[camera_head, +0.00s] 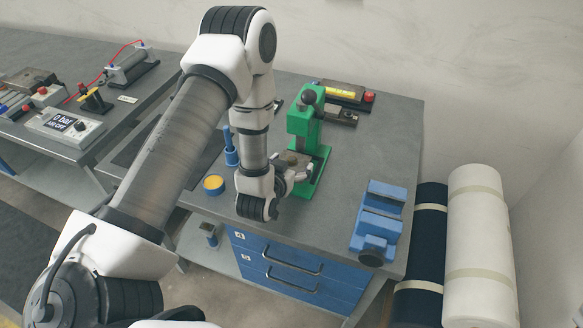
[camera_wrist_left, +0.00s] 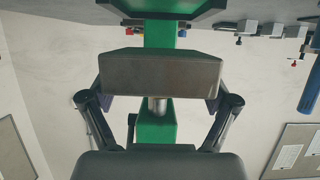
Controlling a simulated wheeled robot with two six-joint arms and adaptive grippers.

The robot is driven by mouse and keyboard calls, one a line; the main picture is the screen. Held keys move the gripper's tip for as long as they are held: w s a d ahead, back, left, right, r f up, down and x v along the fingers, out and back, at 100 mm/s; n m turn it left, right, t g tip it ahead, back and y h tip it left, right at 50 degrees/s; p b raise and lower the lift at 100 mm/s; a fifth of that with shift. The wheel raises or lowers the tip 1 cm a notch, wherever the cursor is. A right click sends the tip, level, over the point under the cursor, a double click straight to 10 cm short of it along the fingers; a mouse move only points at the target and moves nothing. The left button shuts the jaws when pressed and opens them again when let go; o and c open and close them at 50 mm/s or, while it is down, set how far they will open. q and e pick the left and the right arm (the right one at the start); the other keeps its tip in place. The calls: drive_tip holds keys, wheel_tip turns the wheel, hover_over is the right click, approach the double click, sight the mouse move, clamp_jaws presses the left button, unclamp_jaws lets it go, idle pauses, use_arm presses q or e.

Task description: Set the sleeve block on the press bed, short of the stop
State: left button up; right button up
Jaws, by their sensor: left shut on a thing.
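The sleeve block (camera_wrist_left: 160,75), a grey-brown block, is held between the two fingers of my left gripper (camera_wrist_left: 160,95) in the left wrist view. In the head view my left gripper (camera_head: 294,168) is at the front of the green press (camera_head: 303,125), and the block (camera_head: 290,157) shows in part by the fingers. The press's green base (camera_head: 318,178) shows to the right of the gripper. The press bed and stop are largely hidden by my gripper and the block. I cannot tell whether the block touches the bed. My right gripper is not in view.
A blue vise (camera_head: 380,215) stands at the bench's right front. A yellow-topped round tin (camera_head: 213,184) and a blue upright tool (camera_head: 231,150) are left of my wrist. A device with a red button (camera_head: 345,95) lies behind the press. Bench between press and vise is clear.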

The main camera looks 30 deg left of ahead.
use_arm(q)
drive_tip(key=shift+d+f, duration=0.1)
drive_tip(key=shift+f, duration=0.85)
drive_tip(key=shift+f, duration=0.1)
drive_tip(key=shift+f, duration=0.35)
drive_tip(key=shift+f+b, duration=0.25)
drive_tip(key=shift+b, duration=0.1)
drive_tip(key=o, duration=1.6)
drive_tip(key=shift+s, duration=0.1)
